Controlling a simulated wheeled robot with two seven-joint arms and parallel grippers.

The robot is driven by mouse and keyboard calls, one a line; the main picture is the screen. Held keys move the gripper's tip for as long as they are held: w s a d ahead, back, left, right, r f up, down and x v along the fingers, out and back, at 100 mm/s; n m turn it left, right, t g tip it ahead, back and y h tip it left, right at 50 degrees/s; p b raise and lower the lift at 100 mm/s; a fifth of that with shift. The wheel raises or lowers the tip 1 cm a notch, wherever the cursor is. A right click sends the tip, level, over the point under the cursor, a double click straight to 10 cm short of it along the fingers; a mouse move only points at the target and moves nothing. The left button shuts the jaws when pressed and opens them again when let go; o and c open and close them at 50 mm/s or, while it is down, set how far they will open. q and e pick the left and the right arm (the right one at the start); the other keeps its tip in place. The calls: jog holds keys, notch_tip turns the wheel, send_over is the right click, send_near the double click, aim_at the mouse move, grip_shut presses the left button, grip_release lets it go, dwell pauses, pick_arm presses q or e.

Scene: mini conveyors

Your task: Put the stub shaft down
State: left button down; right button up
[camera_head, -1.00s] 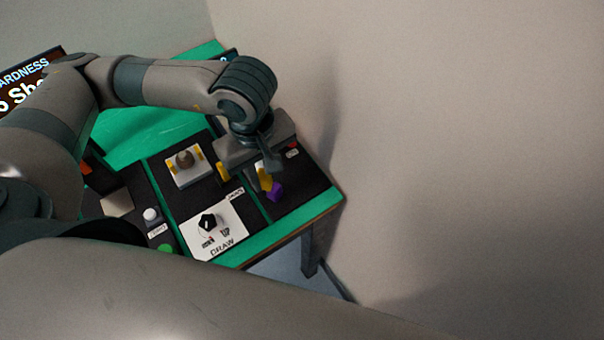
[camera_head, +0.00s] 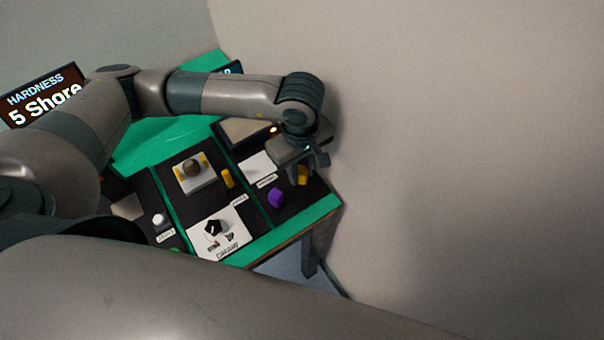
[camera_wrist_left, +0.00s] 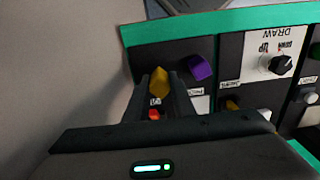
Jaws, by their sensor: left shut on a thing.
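The stub shaft, a small golden-yellow piece, sits between the fingers of my left gripper (camera_head: 306,172). In the head view the stub shaft (camera_head: 302,177) shows low at the fingertips, over the right part of the dark panel. In the left wrist view the stub shaft (camera_wrist_left: 159,82) stands up between the two dark fingers of the gripper (camera_wrist_left: 160,90), which are shut on it. Whether it touches the panel I cannot tell. My right gripper is not in view.
A purple block (camera_head: 276,198) lies on the panel just left of the held piece. Another yellow piece (camera_head: 227,178) stands farther left, beside a white fixture (camera_head: 194,176). A white plate with a black knob (camera_head: 213,228) is near the front. The wall is close on the right.

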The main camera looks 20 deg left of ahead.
aim_at(300, 178)
pick_arm(q)
jog(key=shift+f, duration=0.1)
notch_tip(300, 178, down, 3)
jog(key=shift+r+p, duration=0.1)
jog(key=shift+p, duration=0.95)
jog(key=shift+w+d+p, duration=0.1)
jog(key=shift+w+p, duration=0.05)
jog(key=shift+p, duration=0.15)
jog(key=shift+f, duration=0.4)
jog(key=shift+f, duration=0.15)
jog(key=c, duration=1.5)
grip_release()
